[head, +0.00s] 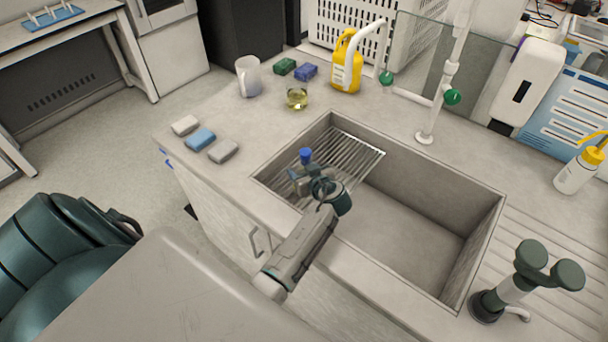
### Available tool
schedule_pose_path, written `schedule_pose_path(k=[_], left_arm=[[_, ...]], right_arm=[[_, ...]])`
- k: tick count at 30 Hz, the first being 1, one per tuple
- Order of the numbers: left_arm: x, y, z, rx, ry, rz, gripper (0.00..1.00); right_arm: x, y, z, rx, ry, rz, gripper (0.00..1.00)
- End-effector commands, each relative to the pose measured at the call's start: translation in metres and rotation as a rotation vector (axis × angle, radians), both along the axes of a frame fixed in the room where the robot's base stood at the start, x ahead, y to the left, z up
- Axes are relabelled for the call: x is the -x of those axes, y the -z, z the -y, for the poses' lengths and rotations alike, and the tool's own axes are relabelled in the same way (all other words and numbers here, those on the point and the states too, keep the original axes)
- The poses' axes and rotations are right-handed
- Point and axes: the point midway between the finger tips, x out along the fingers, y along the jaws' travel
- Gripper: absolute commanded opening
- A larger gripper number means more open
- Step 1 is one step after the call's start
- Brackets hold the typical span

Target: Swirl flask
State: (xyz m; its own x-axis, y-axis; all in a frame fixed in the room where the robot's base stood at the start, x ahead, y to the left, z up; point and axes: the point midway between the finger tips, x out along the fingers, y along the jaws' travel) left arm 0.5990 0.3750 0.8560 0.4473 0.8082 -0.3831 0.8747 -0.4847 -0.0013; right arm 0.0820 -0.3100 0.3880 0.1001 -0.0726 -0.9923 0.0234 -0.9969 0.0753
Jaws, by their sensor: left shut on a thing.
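My left gripper (301,182) is over the left part of the sink, above the wire rack. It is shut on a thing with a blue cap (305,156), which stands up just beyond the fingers. The body below the cap is small and largely hidden by the gripper, so I cannot tell its full shape or whether it holds liquid; it may be the flask. A clear glass vessel (297,99) with yellow-green liquid stands upright on the counter behind the sink, apart from the gripper. My right gripper is not in view.
The sink (415,225) has a wire rack (350,150) at its left. A white mug (248,77), a yellow bottle (346,66) and sponges (201,138) sit on the counter (290,130). A tap (430,120) rises behind; a dark green two-headed fixture (535,265) stands at right.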

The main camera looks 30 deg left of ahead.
Motion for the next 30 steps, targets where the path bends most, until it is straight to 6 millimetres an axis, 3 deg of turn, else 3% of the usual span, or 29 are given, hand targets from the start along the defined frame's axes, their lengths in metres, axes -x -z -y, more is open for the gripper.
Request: schedule_pose_path(k=[16, 30], left_arm=[[-0.001, -0.091, 0.000, 0.001, -0.001, 0.005, 0.25], [-0.001, -0.144, 0.000, 0.000, 0.000, 0.004, 0.25]], right_arm=[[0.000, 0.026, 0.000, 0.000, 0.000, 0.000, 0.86], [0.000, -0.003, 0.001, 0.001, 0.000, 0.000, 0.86]])
